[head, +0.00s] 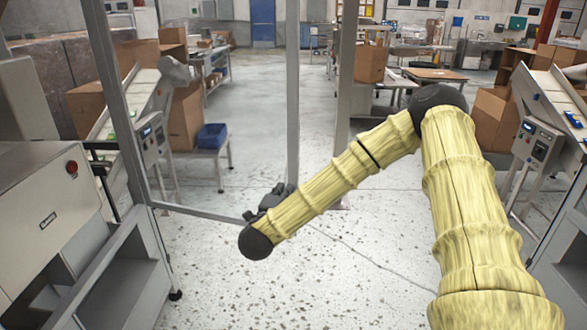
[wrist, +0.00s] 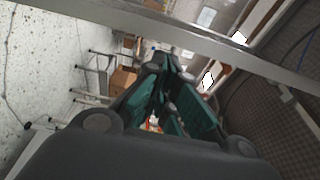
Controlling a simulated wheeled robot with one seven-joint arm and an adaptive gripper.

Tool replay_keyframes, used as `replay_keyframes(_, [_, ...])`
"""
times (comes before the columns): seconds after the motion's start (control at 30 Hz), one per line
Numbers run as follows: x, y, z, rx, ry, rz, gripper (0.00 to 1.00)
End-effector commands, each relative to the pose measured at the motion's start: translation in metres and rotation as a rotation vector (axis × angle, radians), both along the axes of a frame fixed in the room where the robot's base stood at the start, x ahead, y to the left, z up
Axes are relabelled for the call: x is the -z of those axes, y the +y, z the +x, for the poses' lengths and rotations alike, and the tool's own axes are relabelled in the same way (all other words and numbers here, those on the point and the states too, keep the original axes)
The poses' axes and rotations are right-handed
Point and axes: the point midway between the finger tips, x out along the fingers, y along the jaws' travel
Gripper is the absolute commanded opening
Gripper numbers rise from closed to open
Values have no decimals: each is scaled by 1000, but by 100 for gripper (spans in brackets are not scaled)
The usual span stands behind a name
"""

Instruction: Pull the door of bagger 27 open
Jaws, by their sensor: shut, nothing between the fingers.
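A grey-framed, see-through door panel stands left of centre in the head view, with a thick left post (head: 117,85), a bottom rail (head: 195,212) and an upright (head: 292,90). It extends rightward from beside the machine at left. I cannot read a number 27 or tell how far it is open. My gripper (head: 272,197) is dark and near the panel's lower right corner; my forearm hides part of that area. In the wrist view, my gripper's teal-padded fingers (wrist: 170,95) are closed together and empty. A grey bar (wrist: 200,42) crosses beyond them; contact cannot be judged.
A cream machine cabinet (head: 45,235) with a red button stands at left. Another grey post (head: 345,80) rises right of the panel. Conveyors with control boxes (head: 537,143) stand on both sides. The speckled floor (head: 240,295) is largely clear.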

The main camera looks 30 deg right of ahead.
Motion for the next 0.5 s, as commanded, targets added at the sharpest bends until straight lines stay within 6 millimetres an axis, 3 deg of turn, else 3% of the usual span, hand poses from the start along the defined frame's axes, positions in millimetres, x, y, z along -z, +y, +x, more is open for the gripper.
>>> replay_keyframes(0.17, [-2,-7,3,3,8,6,0])
replay_keyframes(0.5, [-4,-45,39,4,7,5,0])
